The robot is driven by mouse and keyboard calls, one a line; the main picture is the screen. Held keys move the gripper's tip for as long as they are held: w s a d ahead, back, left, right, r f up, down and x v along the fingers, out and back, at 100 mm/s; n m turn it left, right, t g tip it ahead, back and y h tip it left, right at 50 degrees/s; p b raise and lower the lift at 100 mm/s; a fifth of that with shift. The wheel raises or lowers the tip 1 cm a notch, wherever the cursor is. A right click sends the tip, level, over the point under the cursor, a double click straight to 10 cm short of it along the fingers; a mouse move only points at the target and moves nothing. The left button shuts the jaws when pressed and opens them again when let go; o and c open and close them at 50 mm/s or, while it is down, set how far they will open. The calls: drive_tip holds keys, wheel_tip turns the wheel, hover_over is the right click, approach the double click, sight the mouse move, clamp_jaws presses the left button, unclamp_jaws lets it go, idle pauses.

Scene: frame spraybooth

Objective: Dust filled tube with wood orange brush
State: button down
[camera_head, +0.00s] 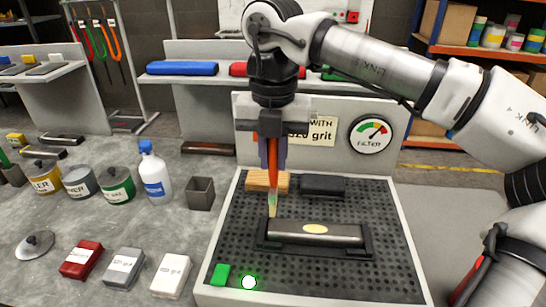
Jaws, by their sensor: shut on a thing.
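My gripper (271,150) points straight down and is shut on a brush (272,185) with an orange handle and a pale bristle tip. The brush is upright, its tip beside the left end of the tube. The tube (340,233) is a grey-brown bar with a pale yellowish oval patch (315,229) on top. It lies in a dark cradle (367,250) on the perforated bench panel (340,280). I cannot tell whether the bristles touch the tube.
A wooden block (258,181) and a black block (323,187) lie behind the tube. A green block (221,274) and a glowing white disc (249,282) are at the front left. Labelled cans, a white bottle (154,175), an open grey box (201,194) and sanding blocks stand left.

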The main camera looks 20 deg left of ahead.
wheel_tip(320, 180, up, 3)
drive_tip(key=shift+r+p, duration=0.1)
drive_tip(key=shift+p, duration=0.75)
idle(0.4)
